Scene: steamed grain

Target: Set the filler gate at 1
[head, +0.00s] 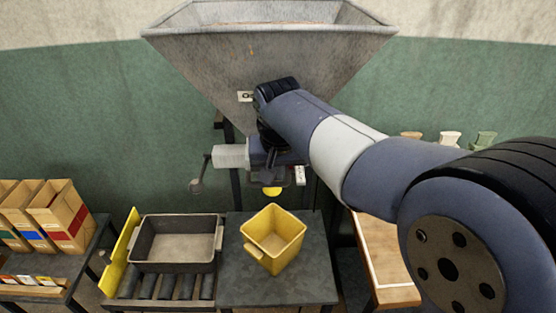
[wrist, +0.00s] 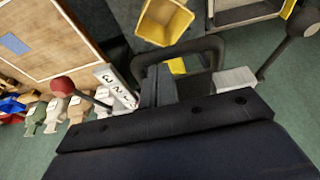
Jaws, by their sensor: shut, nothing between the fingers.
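The filler gate hangs under the big grey hopper (head: 270,60). Its number plate (wrist: 115,84) with 3, 2 and 1 shows in the wrist view, and as a small white strip (head: 300,175) in the head view. A lever with a red knob (wrist: 62,86) extends left from beside the plate; I cannot tell which number it stands at. My gripper (wrist: 158,75) is shut and empty, just right of the plate, apart from the red knob. In the head view my arm hides much of the gate. A yellow spout (head: 272,191) shows below it.
A yellow tub (head: 272,240) stands on the dark table below, beside a grey tray (head: 145,240) on rollers. Paper bags (head: 62,215) stand far left. A wooden board (head: 385,260) lies right.

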